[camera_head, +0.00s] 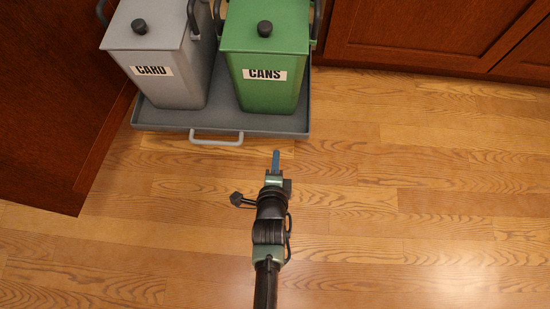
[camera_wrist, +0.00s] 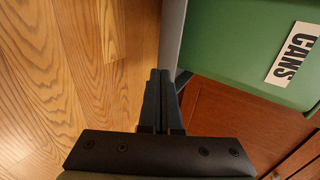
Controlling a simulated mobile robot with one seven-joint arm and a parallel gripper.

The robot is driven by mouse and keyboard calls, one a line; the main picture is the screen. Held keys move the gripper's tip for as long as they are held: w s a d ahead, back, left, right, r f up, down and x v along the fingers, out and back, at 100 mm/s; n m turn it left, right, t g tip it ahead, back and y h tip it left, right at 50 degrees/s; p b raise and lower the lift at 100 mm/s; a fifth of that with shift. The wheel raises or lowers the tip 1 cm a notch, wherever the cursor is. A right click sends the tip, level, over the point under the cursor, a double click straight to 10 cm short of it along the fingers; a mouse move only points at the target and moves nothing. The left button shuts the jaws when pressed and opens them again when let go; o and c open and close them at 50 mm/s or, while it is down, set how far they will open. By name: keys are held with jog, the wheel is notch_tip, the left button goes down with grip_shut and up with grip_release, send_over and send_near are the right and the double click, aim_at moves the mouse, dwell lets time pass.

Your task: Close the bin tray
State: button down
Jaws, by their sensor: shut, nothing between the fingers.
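The grey bin tray (camera_head: 170,118) is pulled out over the wooden floor, with a pale handle (camera_head: 216,137) on its front edge. On it stand a grey bin labelled CARD (camera_head: 180,85) and a green bin labelled CANS (camera_head: 268,95). My gripper (camera_head: 276,155) is shut and empty, just in front of the tray's front edge, to the right of the handle and apart from it in the picture. In the wrist view my shut fingers (camera_wrist: 158,75) point toward the tray edge (camera_wrist: 172,40), with the green bin (camera_wrist: 230,45) beyond. Whether they touch the edge cannot be told.
A dark red-brown cabinet panel (camera_head: 60,100) stands close to the tray's left. Cabinet fronts (camera_head: 420,35) run along the back right. The wooden floor (camera_head: 400,190) in front and to the right is clear.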

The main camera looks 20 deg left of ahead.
aim_at(278, 134)
jog(key=w, duration=0.1)
jog(key=w+b, duration=0.1)
jog(key=w+a+f+b, duration=0.1)
jog(key=w, duration=0.1)
jog(key=shift+w+a+r+b, duration=0.15)
jog(key=shift+w+b, duration=0.25)
jog(key=shift+w, duration=0.25)
jog(key=shift+w, duration=0.1)
